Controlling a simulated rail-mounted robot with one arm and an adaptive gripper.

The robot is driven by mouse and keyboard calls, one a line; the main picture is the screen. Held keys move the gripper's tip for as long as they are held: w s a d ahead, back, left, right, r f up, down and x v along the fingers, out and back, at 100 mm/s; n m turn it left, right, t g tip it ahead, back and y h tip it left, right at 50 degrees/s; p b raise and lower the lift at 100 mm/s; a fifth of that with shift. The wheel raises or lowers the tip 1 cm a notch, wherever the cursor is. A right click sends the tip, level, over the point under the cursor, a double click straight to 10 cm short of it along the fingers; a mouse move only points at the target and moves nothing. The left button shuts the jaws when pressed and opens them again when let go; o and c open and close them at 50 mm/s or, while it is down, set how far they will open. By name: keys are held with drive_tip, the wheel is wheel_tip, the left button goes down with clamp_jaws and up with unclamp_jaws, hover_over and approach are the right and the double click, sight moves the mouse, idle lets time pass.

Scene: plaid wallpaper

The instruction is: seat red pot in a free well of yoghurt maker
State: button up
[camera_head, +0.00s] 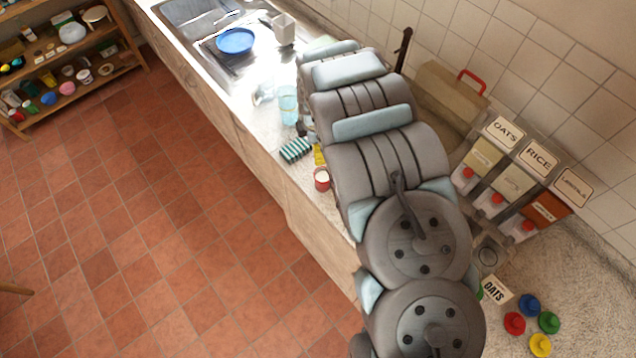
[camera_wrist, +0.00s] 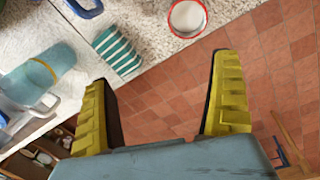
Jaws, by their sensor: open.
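The red pot (camera_head: 322,179), with a white top inside its red rim, stands near the front edge of the counter, beside my arm. In the head view my arm hides nearly all of the gripper; a bit of yellow shows just above the pot. I cannot make out the yoghurt maker in either view; my arm covers much of the counter.
A light blue cup (camera_head: 287,104) stands further left along the counter. Dispensers (camera_head: 513,180) line the wall, with several coloured knob-like pieces (camera_head: 515,323) at the lower right. The tiled floor (camera_head: 150,230) is open.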

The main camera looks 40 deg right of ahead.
drive_tip(key=r+g, duration=0.1)
drive_tip(key=r, duration=0.1)
hover_over(323, 179)
drive_tip(key=s+a, duration=0.2)
drive_tip(key=shift+f+b, duration=1.85)
drive_tip(key=shift+f, duration=4.45)
drive_tip(key=shift+f, duration=0.15)
drive_tip(key=shift+w+d+f, duration=0.1)
drive_tip(key=shift+w+f, duration=0.15)
drive_tip(key=shift+f, duration=0.7)
drive_tip(key=shift+d+f+p, duration=0.15)
drive_tip(key=shift+f+p, duration=0.25)
drive_tip(key=shift+f, duration=1.05)
